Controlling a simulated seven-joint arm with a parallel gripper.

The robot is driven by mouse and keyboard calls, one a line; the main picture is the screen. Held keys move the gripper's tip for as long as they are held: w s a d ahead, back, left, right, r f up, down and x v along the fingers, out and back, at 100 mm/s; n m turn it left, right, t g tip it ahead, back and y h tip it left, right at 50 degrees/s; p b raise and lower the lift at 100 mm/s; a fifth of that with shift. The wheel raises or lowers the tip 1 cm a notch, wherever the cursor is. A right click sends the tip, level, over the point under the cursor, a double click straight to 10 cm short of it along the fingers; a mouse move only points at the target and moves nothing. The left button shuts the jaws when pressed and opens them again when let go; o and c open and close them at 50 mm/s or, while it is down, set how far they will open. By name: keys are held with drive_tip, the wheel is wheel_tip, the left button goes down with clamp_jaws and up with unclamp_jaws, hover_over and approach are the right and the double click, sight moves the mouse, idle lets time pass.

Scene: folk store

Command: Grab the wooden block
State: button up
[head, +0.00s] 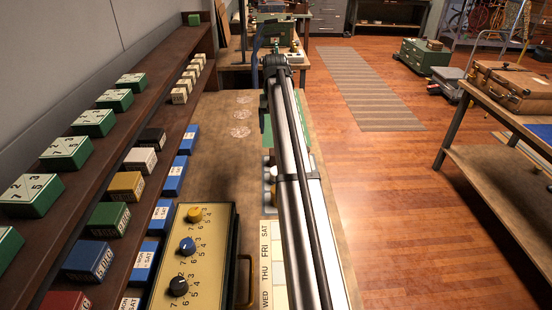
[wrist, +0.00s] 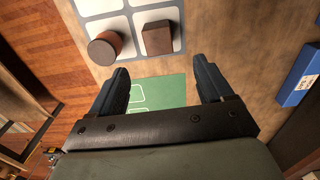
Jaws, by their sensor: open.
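In the wrist view a brown wooden block (wrist: 157,38) with a square top sits in one cell of a grey-and-white grid board (wrist: 100,8). A round, brown, cylinder-like piece (wrist: 104,48) sits in the cell to its left. My gripper (wrist: 160,66) is open and empty, its two dark fingers spread wide. The block lies beyond the fingertips, near the middle of the gap, and the fingers do not touch it. In the head view my arm covers this area, and I cannot make out the block or the fingertips there.
A green mat (wrist: 160,95) with pale outlines lies below the fingers. A blue box (wrist: 300,78) is at the right. In the head view, shelves of numbered boxes (head: 92,122) line the left, and a knob panel (head: 215,260) stands in front. Bare tabletop (head: 215,150) lies between.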

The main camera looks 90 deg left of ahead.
wheel_tip(320, 180, down, 13)
drive_tip(key=shift+w+d, duration=0.1)
drive_tip(key=shift+w, duration=0.05)
drive_tip(key=c, duration=1.1)
